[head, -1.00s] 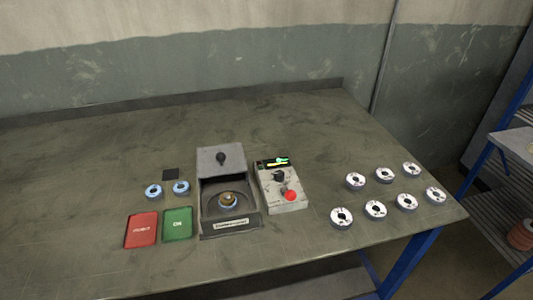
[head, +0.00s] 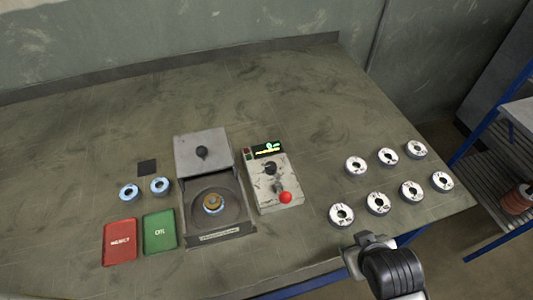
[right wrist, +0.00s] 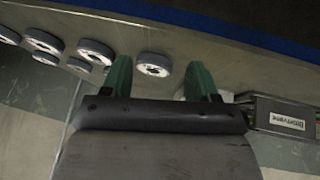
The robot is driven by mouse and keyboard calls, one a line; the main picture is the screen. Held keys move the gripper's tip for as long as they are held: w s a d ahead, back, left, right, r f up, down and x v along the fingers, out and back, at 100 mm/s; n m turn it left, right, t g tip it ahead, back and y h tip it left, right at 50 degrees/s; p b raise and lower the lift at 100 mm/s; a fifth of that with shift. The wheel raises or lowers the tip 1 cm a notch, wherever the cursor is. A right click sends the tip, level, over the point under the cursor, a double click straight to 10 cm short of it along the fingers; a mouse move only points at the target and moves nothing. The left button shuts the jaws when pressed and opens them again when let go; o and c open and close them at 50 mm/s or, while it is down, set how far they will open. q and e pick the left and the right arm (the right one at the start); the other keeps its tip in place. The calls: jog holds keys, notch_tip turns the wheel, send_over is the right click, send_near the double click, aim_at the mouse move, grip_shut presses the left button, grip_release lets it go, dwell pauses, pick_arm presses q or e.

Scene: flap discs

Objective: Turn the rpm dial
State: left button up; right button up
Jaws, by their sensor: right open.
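The control box (head: 273,180) is a pale grey unit on the bench in the head view. It has a lit green and yellow display (head: 268,150), a black dial (head: 270,168) and a red knob (head: 285,197) on a lever. My right gripper shows at the front bench edge in the head view (head: 356,256), to the right of and nearer than the box. In the right wrist view its two green fingers (right wrist: 160,78) are apart with nothing held. My left gripper is not in view.
A test machine (head: 237,213) with a raised lid and a disc inside stands left of the box. Several flap discs (head: 342,215) lie at the right. A red tray (head: 120,242), a green tray (head: 159,232) and two blue rings (head: 129,193) are at the left. The bench back is clear.

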jog(key=w+a+r+n+t, duration=0.1)
jog(key=w, duration=0.1)
jog(key=w+r+n+t, duration=0.1)
jog(key=w+r+t, duration=0.1)
jog(key=w, duration=0.1)
jog(key=w+a+r+n+t, duration=0.1)
jog(key=w, duration=0.1)
jog(key=shift+w+a+r, duration=0.2)
jog(key=shift+w+a, duration=0.05)
jog(key=shift+a, duration=0.1)
jog(key=w+a+r+n+t+y, duration=0.6)
jog(key=w+a+r+n+t, duration=0.35)
jog(key=a+r+n, duration=0.35)
jog(key=s+a+r+n+g+y, duration=0.2)
jog(key=a+r+n+g+y, duration=0.2)
jog(key=a+n+g+y, duration=0.7)
jog(key=s+a+r+n+g+y, duration=0.25)
jog(key=a+n+g+y, duration=0.2)
jog(key=n, duration=1.15)
jog(key=n+g+h, duration=0.4)
jog(key=n+h, duration=1.6)
jog(key=h, duration=0.1)
send_near(271, 165)
notch_tip(271, 165, down, 9)
jog(key=p, duration=0.3)
jog(key=shift+w+a+f, duration=0.15)
